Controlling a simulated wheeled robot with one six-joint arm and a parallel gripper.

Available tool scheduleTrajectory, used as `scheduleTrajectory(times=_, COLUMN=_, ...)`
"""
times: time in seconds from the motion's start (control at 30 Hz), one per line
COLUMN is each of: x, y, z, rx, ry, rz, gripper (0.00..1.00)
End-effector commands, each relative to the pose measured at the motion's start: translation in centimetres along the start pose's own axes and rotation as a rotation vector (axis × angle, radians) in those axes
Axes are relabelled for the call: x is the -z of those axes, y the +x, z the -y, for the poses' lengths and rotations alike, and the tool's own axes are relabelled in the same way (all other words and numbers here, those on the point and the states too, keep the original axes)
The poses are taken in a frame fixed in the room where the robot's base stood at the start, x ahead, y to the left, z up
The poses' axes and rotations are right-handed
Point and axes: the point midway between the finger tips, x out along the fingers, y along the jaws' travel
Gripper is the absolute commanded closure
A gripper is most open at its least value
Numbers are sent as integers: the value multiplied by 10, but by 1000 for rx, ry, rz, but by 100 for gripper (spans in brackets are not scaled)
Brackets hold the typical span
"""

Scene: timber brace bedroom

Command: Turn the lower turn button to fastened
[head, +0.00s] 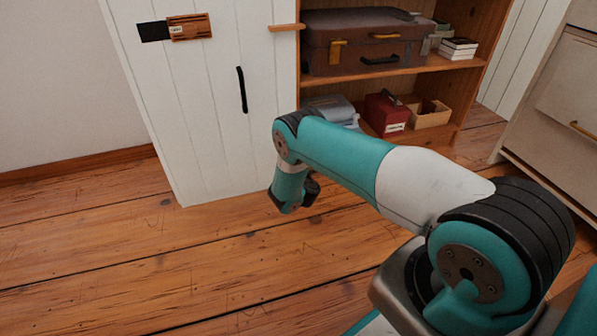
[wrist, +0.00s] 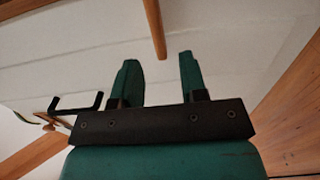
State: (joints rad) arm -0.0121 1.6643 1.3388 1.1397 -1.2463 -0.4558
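In the wrist view a slim wooden bar (wrist: 155,28), which looks like the lower turn button, comes down from the top edge. It lies beyond my gripper (wrist: 158,62), in line with the gap between its teal fingers. The fingers are apart, with nothing between them, and do not appear to touch the bar. In the head view this bar is hidden, seemingly behind my arm; my fingertips are not clearly visible there. Another wooden turn button (head: 286,27) lies level at the right edge of the white door (head: 205,90), higher up. The black door handle (head: 242,90) also shows in the wrist view (wrist: 75,103).
A wooden block on a black strip (head: 190,27) is at the door's upper left. An open shelf (head: 440,64) to the right holds a suitcase (head: 365,42), a red box (head: 386,113) and a wooden bin (head: 429,114). The plank floor (head: 120,255) in front is clear.

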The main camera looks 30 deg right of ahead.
Motion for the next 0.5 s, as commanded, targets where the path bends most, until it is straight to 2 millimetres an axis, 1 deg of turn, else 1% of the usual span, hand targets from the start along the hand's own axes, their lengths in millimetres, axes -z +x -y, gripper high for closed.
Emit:
scheduleTrajectory(times=0.03, x=2, y=-8, z=-4, rx=3, ry=-4, rz=-5, gripper=61)
scheduleTrajectory(times=0.2, x=1, y=-35, z=-5, rx=4, ry=-4, rz=-5, gripper=61)
scheduleTrajectory(times=0.27, x=1, y=-37, z=-9, rx=0, ry=0, rz=-3, gripper=61)
scheduleTrajectory(times=0.5, x=2, y=-54, z=-9, rx=0, ry=1, rz=-3, gripper=61)
